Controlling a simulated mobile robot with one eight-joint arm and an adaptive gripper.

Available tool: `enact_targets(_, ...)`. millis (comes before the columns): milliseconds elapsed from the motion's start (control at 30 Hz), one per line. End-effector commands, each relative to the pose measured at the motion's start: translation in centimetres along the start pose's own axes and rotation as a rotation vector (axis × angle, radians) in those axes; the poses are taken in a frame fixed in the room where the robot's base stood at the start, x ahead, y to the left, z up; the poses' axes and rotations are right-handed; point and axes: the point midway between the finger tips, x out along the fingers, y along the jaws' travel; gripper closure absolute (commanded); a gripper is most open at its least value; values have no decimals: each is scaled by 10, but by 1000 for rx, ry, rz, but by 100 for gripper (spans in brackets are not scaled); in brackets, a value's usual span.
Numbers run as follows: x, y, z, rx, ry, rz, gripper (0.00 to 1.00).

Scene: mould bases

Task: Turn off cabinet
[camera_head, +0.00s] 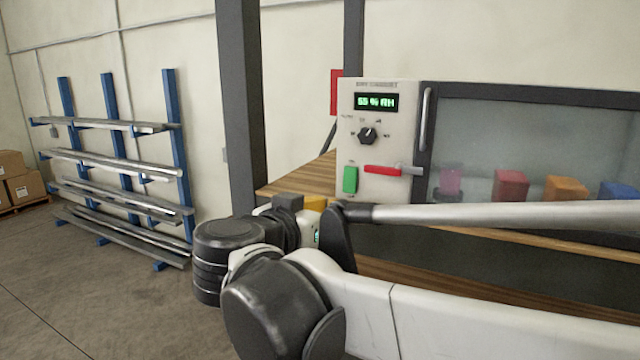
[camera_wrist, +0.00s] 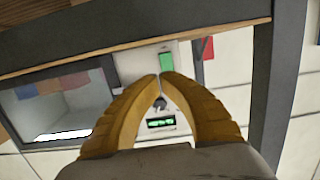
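The cabinet (camera_head: 400,105) has a pale control panel with a lit display (camera_head: 376,102) reading what looks like 55 % RH. Below it are a black rotary knob (camera_head: 368,135), a green switch (camera_head: 350,179) and a red lever handle (camera_head: 382,170) lying nearly level. In the wrist view the panel appears upside down, with the green switch (camera_wrist: 166,62) just beyond my fingertips and the knob (camera_wrist: 160,103) and display (camera_wrist: 161,123) between my fingers. My gripper (camera_wrist: 160,76) has its yellow fingertips together, with nothing seen between them. I cannot tell whether they touch the panel. The red lever is not clear there.
The cabinet stands on a wooden bench (camera_head: 300,176). Coloured blocks (camera_head: 510,185) sit behind its glass window. A dark post (camera_head: 243,100) rises left of the bench, and a blue rack (camera_head: 172,130) with metal bars stands farther left. Open floor lies at lower left.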

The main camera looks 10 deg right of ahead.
Motion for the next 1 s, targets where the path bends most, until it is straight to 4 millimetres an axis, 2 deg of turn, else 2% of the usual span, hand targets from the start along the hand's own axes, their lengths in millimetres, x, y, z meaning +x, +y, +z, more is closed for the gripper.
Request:
enact_targets(167, 1, 0, 0, -1, -1, 0, 100)
enact_targets(333, 15, 1, 0, -1, -2, 3, 100)
enact_targets(800, 109, 1, -1, -2, -1, 3, 100)
enact_targets(1000, 134, 1, 0, -1, -2, 2, 100)
